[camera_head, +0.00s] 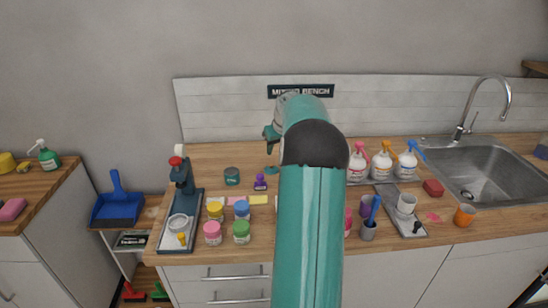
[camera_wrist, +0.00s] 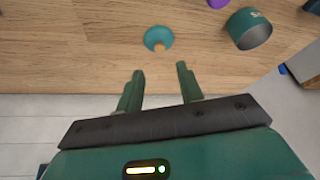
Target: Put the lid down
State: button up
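The teal lid (camera_wrist: 158,37) with a small tan knob lies on the wooden counter in the wrist view. In the head view it is a small teal shape (camera_head: 271,170) beside my arm. The dark teal jar (camera_wrist: 249,29) is to its right in the wrist view, and it also shows in the head view (camera_head: 232,176). My gripper (camera_wrist: 158,75) is open, with nothing between its fingers, and the lid is apart from the fingertips. In the head view my arm hides most of the gripper.
A purple object (camera_head: 260,182) stands near the jar. Spray bottles (camera_head: 381,161) and a sink (camera_head: 485,167) are at right.

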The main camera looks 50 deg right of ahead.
jog(key=a+r+n, duration=0.1)
jog(key=a+r, duration=0.3)
jog(key=a, duration=0.7)
jog(key=a+r+n, duration=0.1)
jog(key=a+r, duration=0.4)
jog(key=a, duration=0.7)
jog(key=a+r+n, duration=0.1)
jog(key=a+r, duration=0.3)
jog(key=a, duration=0.7)
jog(key=s+a+f+n+y, duration=0.1)
jog(key=s+a+f, duration=0.1)
jog(key=s+a, duration=0.7)
jog(key=s+a+f+n+t+y, duration=0.1)
jog(key=s+a+f, duration=0.2)
jog(key=s+a, duration=0.6)
jog(key=a, duration=0.4)
jog(key=shift+s, duration=0.15)
jog(key=shift+d, duration=0.15)
